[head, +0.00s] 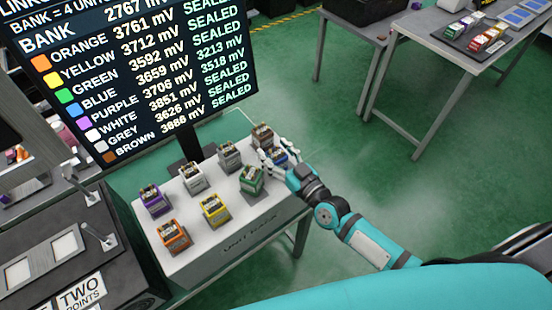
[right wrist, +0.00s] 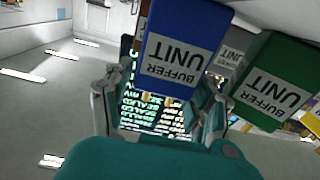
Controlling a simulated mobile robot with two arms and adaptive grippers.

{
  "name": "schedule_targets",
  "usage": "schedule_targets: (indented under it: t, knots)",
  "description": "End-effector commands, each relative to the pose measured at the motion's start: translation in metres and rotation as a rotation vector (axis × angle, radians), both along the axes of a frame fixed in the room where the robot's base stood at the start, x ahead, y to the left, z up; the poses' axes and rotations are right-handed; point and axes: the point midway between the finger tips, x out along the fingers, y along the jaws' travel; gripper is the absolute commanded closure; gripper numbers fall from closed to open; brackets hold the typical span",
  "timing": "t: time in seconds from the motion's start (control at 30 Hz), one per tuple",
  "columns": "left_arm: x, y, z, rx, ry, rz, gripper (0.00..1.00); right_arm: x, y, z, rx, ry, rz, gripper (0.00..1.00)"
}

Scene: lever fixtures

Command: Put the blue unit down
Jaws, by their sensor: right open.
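The blue unit (head: 280,156) is at the right end of the white rack (head: 228,238) in the head view, partly hidden by my right gripper (head: 277,163). In the right wrist view the blue unit (right wrist: 176,55) shows its "BUFFER UNIT" label upside down. My right gripper (right wrist: 160,105) is open there, with one finger on each side of the blue unit's top end. I cannot tell whether a finger touches it, or whether its base rests fully on the rack. My left gripper is in neither view.
The green unit (head: 252,180) stands close beside the blue one, and the brown unit (head: 262,135) is just behind. Grey, white, purple, yellow and orange units stand farther left. A display (head: 130,70) rises behind the rack. Open green floor (head: 400,190) lies to the right.

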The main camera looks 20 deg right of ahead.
Motion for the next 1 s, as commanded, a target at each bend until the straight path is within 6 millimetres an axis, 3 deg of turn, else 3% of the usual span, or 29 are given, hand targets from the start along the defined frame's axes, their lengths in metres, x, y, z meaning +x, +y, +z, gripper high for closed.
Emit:
schedule_targets:
  t: [0.13, 0.57, 0.77, 1.0]
  knots:
    - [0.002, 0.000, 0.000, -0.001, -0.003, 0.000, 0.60, -0.001, 0.000, 0.000, 0.000, 0.000, 0.000, 0.45]
    - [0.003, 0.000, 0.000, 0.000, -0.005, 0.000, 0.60, -0.001, 0.000, 0.000, -0.001, -0.001, 0.000, 0.98]
    - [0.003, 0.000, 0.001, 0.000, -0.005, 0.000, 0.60, -0.001, 0.000, 0.003, 0.000, -0.001, 0.000, 0.98]
    - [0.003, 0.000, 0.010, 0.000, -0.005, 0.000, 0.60, -0.001, 0.001, 0.044, 0.006, -0.004, -0.002, 0.98]
